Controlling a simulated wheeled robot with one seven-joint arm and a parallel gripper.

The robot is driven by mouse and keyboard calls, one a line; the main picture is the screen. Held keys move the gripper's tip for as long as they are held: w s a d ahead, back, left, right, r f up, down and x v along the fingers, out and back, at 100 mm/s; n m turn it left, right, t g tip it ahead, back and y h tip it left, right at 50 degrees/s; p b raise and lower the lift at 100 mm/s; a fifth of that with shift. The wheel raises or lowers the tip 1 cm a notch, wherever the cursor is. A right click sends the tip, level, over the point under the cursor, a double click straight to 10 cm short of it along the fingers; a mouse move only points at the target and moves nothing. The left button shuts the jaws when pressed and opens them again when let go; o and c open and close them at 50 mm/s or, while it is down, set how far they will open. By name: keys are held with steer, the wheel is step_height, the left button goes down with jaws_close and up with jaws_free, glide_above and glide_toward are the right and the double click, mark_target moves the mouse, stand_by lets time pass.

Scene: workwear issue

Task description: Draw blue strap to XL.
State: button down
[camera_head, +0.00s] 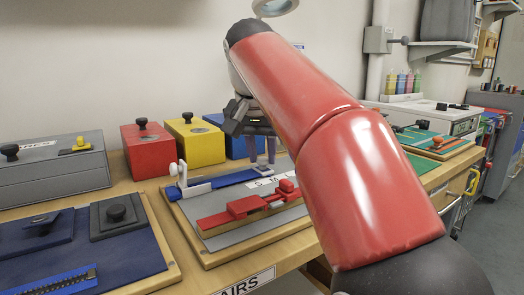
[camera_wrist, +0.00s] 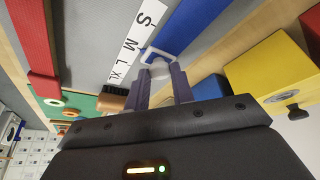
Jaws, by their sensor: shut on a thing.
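The blue strap (camera_head: 228,181) lies flat along the back of a grey board, and it also shows in the wrist view (camera_wrist: 198,22). A white size label (camera_wrist: 133,42) reading S, M, L, XL runs beside it. The strap's free end has a white frame (camera_wrist: 150,50) and a pale knob (camera_wrist: 160,68). My gripper (camera_wrist: 160,86) is shut on the pale knob, which sits between its fingers. The frame lies roughly level with M, short of XL. In the head view my gripper (camera_head: 262,163) is above the board, partly hidden by my arm.
A red strap assembly (camera_head: 250,204) lies at the front of the board. Red (camera_head: 147,150), yellow (camera_head: 194,138) and blue (camera_head: 238,146) boxes stand behind it. A wooden brush (camera_wrist: 112,97) and green board (camera_wrist: 84,104) lie beyond XL.

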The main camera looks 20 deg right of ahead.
mark_target(289, 167)
steer(key=d+p, duration=0.1)
steer(key=d, duration=0.1)
steer(key=w+d+p, duration=0.1)
steer(key=d, duration=0.1)
steer(key=w+d+p, duration=0.1)
steer(key=d, duration=0.1)
steer(key=shift+w+d, duration=0.1)
steer(key=shift+d, duration=0.25)
steer(key=c, duration=1.2)
jaws_free()
steer(key=shift+o, duration=0.2)
steer(key=p+v, duration=0.2)
steer(key=v, duration=0.5)
steer(key=shift+r, duration=0.35)
steer(key=shift+a, duration=0.1)
